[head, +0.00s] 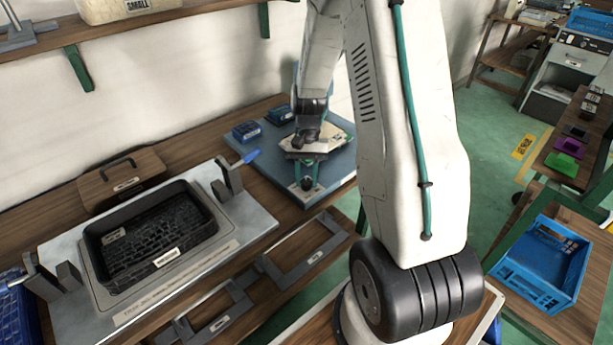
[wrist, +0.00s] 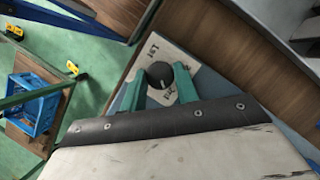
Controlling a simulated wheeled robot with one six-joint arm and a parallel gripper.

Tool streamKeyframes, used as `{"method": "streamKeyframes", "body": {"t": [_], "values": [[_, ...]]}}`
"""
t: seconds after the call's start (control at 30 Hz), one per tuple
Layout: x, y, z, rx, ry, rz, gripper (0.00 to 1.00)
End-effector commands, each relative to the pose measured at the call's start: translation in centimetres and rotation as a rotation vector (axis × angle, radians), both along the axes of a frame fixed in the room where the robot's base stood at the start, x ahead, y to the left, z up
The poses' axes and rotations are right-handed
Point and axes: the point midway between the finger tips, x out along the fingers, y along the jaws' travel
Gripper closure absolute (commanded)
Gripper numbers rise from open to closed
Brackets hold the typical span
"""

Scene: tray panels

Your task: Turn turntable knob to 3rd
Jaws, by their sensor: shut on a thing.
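The turntable's dark round knob (wrist: 160,73) sits on a pale label plate (wrist: 150,52) with printed marks, too small to read fully. The green fingers of my gripper (wrist: 161,82) stand on both sides of the knob and are shut on it. In the head view my gripper (head: 307,181) is lowered over the near corner of a blue-grey panel (head: 262,172) on the bench. The knob's pointer position cannot be told. My wrist and arm hide much of the panel's middle.
Two small blue bins (head: 246,131) stand at the panel's far left edge. A black tray (head: 150,238) in a grey fixture with upright clamps is to the left. Grey handle frames (head: 302,252) lie along the bench's front. A blue crate (head: 545,262) is at right.

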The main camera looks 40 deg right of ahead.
Motion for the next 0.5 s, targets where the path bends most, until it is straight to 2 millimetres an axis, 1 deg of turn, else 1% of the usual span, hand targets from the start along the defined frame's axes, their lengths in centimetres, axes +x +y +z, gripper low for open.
{"method": "streamKeyframes", "body": {"t": [0.23, 0.27, 0.3, 0.33, 0.5], "values": [[0.06, -0.03, 0.03, 0.0, -0.002, 0.001, 0.92], [0.06, -0.03, 0.03, 0.0, -0.002, 0.001, 0.64], [0.06, -0.03, 0.03, 0.0, -0.002, 0.001, 0.53], [0.05, -0.02, 0.02, -0.001, -0.002, 0.001, 0.48], [0.03, -0.01, 0.01, 0.0, -0.001, 0.001, 0.48]]}}
